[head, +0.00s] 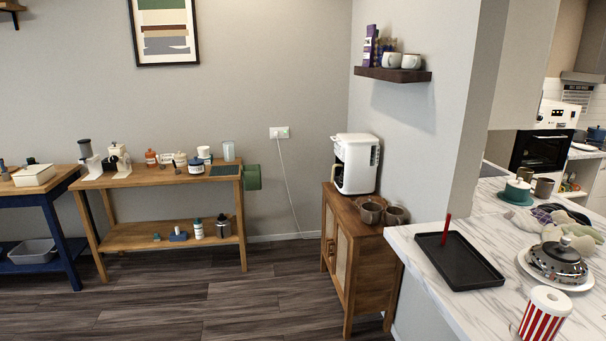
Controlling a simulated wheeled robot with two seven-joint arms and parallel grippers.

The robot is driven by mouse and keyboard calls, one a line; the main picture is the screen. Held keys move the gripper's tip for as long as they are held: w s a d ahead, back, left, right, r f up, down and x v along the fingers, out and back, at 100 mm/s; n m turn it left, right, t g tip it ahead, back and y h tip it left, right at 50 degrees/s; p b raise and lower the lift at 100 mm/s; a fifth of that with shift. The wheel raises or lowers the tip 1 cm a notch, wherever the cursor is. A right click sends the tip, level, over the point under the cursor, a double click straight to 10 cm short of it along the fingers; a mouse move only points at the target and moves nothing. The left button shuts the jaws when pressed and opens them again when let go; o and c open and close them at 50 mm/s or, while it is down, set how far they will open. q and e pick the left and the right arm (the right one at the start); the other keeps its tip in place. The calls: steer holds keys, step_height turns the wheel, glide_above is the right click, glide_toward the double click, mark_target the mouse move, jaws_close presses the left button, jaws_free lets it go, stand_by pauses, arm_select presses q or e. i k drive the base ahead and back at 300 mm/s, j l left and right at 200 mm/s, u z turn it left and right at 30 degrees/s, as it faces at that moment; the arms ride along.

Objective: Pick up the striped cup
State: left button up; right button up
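The striped cup (545,315) has red and white vertical stripes and a white top with a dark opening. It stands upright at the near edge of the white marble counter (470,287), at the bottom right of the head view. Its base is cut off by the bottom of the picture. Neither of my grippers shows in the head view.
A black tray (458,262) with a red upright stick (446,230) lies left of the cup. A plate with a silver dome (557,262) stands behind it. A cane cabinet (347,255) with a white coffee machine (355,163) stands left of the counter. Open floor (210,310) lies further left.

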mark_target(547, 309)
steer(key=z, duration=1.65)
